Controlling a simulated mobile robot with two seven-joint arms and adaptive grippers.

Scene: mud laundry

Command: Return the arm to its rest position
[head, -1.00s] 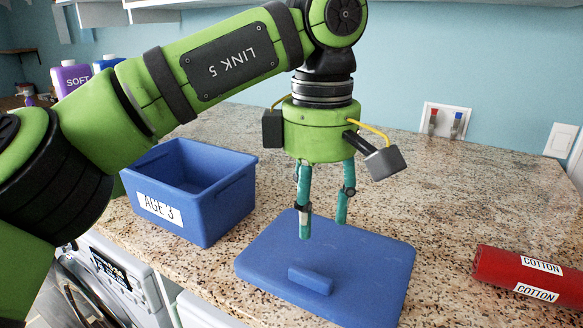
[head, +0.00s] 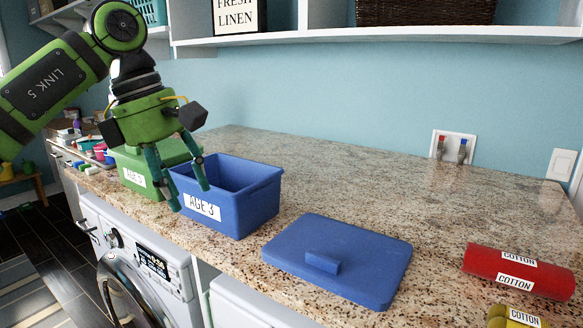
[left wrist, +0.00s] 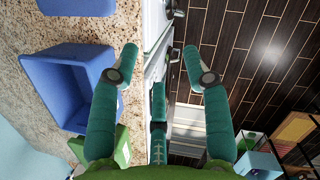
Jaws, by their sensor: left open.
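My left gripper (head: 192,198) is open and empty, with teal fingers pointing down. In the head view it hangs at the upper left, in front of the green bin and the left side of the blue bin. In the left wrist view its spread fingers (left wrist: 157,65) show the counter edge and dark floor beyond, with nothing between them. My right gripper is not in view.
A blue bin labelled AGE 3 (head: 240,215) and a green bin (head: 135,180) stand on the granite counter (head: 420,215). A blue lid (head: 365,260) lies flat. A red COTTON roll (head: 490,268) lies right. A washer (head: 150,270) is below; a shelf (head: 300,42) hangs above.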

